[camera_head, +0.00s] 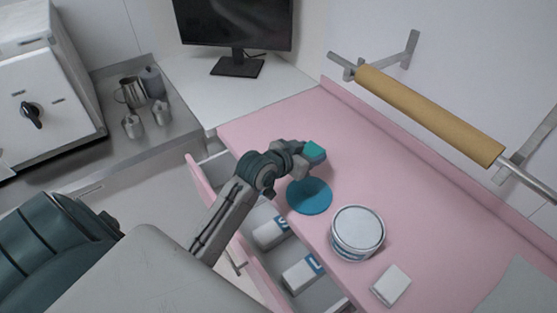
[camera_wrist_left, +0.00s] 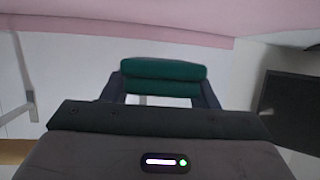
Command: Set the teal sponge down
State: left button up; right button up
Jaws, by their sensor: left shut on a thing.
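The teal sponge (camera_head: 314,150) is between the fingers of my left gripper (camera_head: 309,156), above the pink counter (camera_head: 400,190) in the head view. In the left wrist view the sponge (camera_wrist_left: 162,76) lies between the two fingertips (camera_wrist_left: 160,92), and the gripper is shut on it. The sponge appears held clear of the counter, though the exact gap is hard to tell. A round blue mat (camera_head: 309,197) lies on the counter near its front edge, just below the gripper in the picture. My right gripper is not in view.
A white tub (camera_head: 357,233) and a small white block (camera_head: 391,285) stand to the right of the mat. An open drawer (camera_head: 238,262) with white packs juts out below the counter. A paper roll (camera_head: 430,113) hangs on the wall. The counter's back half is clear.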

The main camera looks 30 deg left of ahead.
pick_arm(q)
jog(key=w+a+m+h+p, duration=0.1)
jog(key=a, duration=0.9)
jog(key=shift+w+a, duration=0.3)
jog(key=shift+a, duration=0.1)
notch_tip(320, 180, down, 4)
jog(key=shift+f+p, duration=0.15)
jog(key=shift+p, duration=0.4)
notch_tip(320, 180, down, 4)
jog(key=shift+f+p, duration=0.2)
jog(key=shift+p, duration=0.1)
jog(key=shift+f, duration=0.5)
